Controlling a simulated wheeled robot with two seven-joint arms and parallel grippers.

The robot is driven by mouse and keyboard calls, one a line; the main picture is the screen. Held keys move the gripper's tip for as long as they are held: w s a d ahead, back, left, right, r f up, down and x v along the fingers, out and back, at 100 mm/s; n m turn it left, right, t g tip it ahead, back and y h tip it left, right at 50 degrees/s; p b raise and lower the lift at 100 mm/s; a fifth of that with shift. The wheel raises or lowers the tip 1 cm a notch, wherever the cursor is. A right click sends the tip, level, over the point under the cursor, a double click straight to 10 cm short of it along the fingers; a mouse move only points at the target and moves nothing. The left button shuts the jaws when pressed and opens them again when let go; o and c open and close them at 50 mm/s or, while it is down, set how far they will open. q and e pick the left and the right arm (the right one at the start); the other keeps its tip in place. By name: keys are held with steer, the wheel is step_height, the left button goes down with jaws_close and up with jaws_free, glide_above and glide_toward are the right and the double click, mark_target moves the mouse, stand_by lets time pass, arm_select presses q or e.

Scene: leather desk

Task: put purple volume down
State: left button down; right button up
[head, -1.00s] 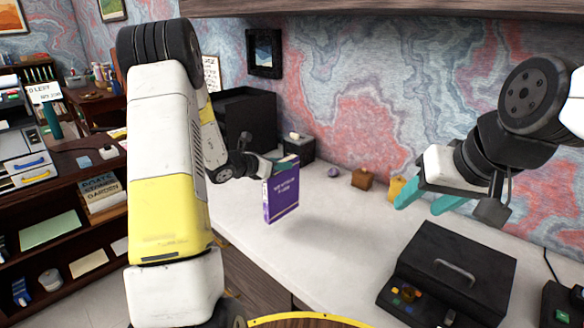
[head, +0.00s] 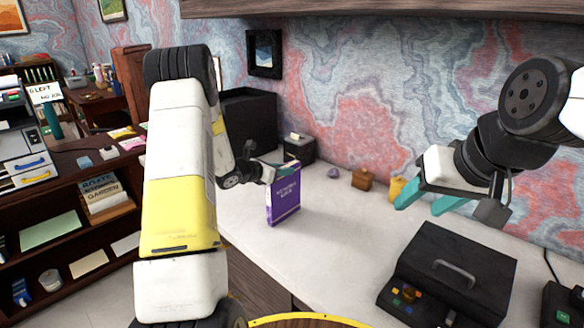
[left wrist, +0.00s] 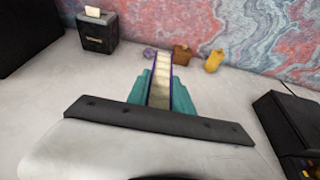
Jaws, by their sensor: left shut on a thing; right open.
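The purple volume (head: 285,195) stands upright at the white counter (head: 330,240), its front cover facing me in the head view. My left gripper (head: 272,170) is shut on it from the left, near its upper part. In the left wrist view the volume (left wrist: 160,80) shows edge-on, its pale page edges between the two teal fingers (left wrist: 160,95). Its lower edge looks at or very near the counter top; I cannot tell whether it touches. My right gripper (head: 432,203) is open and empty above the right part of the counter.
A black box with a handle (head: 450,275) sits at the right front. At the back are a small dark box (head: 299,148), a purple lump (head: 332,173), a brown block (head: 362,180) and a yellow object (head: 397,187). The counter's middle is clear.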

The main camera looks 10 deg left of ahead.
arm_select(q)
steer(key=c, duration=1.4)
jaws_free()
steer(key=shift+f, duration=0.15)
steer(key=shift+c, duration=0.2)
steer(key=o, duration=0.3)
